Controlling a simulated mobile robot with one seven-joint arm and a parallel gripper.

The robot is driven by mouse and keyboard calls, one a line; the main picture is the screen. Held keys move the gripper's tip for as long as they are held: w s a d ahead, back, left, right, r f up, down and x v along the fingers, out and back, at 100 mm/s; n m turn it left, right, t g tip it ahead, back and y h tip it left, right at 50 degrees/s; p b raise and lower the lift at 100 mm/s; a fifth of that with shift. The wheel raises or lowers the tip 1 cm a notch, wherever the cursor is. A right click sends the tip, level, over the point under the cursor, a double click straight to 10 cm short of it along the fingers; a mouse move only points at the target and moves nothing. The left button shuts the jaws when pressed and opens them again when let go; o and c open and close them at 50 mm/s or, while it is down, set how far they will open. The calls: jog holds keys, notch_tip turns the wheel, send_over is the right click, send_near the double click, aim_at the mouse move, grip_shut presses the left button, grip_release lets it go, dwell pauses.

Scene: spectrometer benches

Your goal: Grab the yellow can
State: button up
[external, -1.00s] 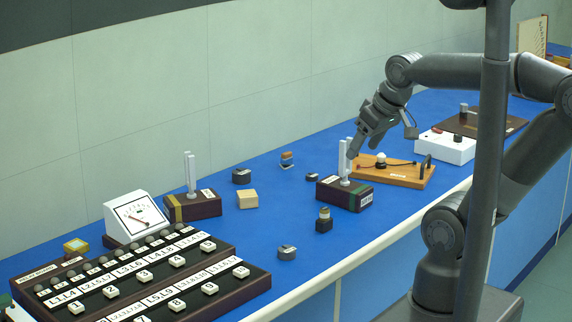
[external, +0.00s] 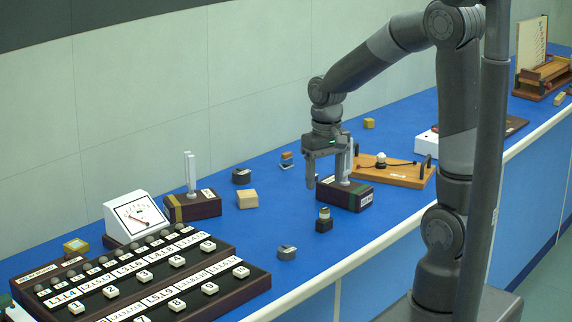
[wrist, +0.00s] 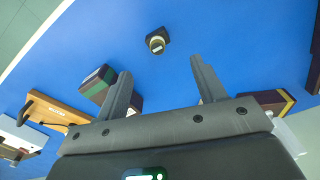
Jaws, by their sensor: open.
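The yellow can (external: 324,212) is a small yellowish cylinder with a dark band, standing upright on a small dark block (external: 324,226) near the bench's front edge. In the wrist view the can (wrist: 156,43) shows from above, beyond the fingertips and roughly midway between them sideways. My gripper (external: 328,178) is open and empty, pointing down above and behind the can, not touching it. Both fingers also show in the wrist view (wrist: 161,68), spread apart.
A grey weight (external: 287,253) sits in front left. Blue bench surface around the can is mostly clear.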

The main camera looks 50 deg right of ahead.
aim_at(325, 209)
jog(key=shift+w+f, duration=0.15)
jog(key=shift+f, duration=0.2)
jog(key=f, duration=1)
jog(key=shift+d+f, duration=0.25)
jog(key=shift+f, duration=0.15)
jog(key=c, duration=1)
jog(key=shift+r, duration=0.1)
